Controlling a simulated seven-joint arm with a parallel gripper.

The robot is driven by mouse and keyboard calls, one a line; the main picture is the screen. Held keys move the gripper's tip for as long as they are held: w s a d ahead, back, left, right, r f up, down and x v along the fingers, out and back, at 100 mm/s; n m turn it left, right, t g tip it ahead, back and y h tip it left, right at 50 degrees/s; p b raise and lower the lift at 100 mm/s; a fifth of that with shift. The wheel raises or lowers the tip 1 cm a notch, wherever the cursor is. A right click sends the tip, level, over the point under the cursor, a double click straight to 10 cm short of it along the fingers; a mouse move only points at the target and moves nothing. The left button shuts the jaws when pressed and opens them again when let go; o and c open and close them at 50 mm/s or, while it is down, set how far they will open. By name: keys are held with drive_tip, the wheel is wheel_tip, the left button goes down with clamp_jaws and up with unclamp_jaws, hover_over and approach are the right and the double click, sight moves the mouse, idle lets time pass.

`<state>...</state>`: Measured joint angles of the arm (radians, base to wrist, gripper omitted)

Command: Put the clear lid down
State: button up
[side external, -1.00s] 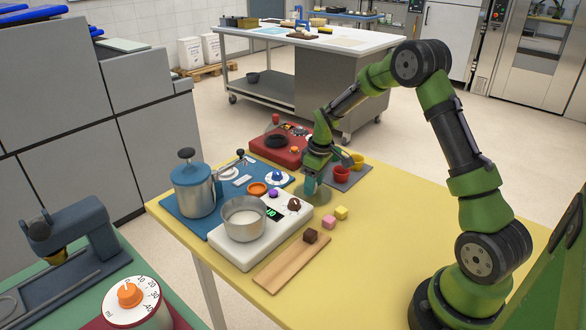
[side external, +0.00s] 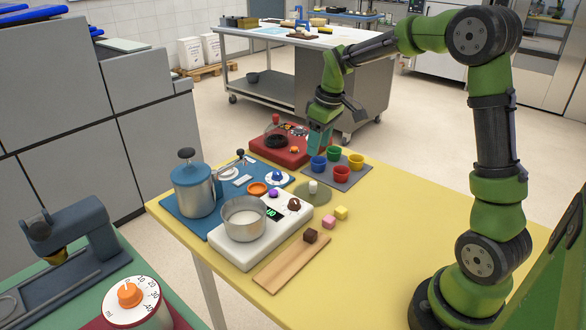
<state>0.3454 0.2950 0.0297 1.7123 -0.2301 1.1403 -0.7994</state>
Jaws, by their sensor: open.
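The clear lid (side external: 322,197) is a see-through disc with a white upright knob. It lies flat on the yellow table, just right of the white scale and in front of the grey mat with cups. My gripper (side external: 341,129) is open and empty, raised well above the table behind the lid, apart from it. One finger overlaps the red unit's right end in the picture.
A steel pot (side external: 244,231) of white contents stands on the white scale (side external: 230,256). Small cups stand on a grey mat (side external: 338,181). A red unit (side external: 265,154) is behind. Small cubes and a wooden board (side external: 284,264) lie in front. The table's right side is clear.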

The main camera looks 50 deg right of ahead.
drive_tip(key=s+a+r+m+t+y, duration=0.1)
drive_tip(key=s+a+r+m+t, duration=0.1)
drive_tip(key=s+a, duration=0.6)
drive_tip(key=s+a+r+m+t, duration=0.3)
drive_tip(key=s+a+r, duration=0.2)
drive_tip(key=s, duration=0.6)
drive_tip(key=a, duration=0.2)
drive_tip(key=shift+a+y, duration=0.4)
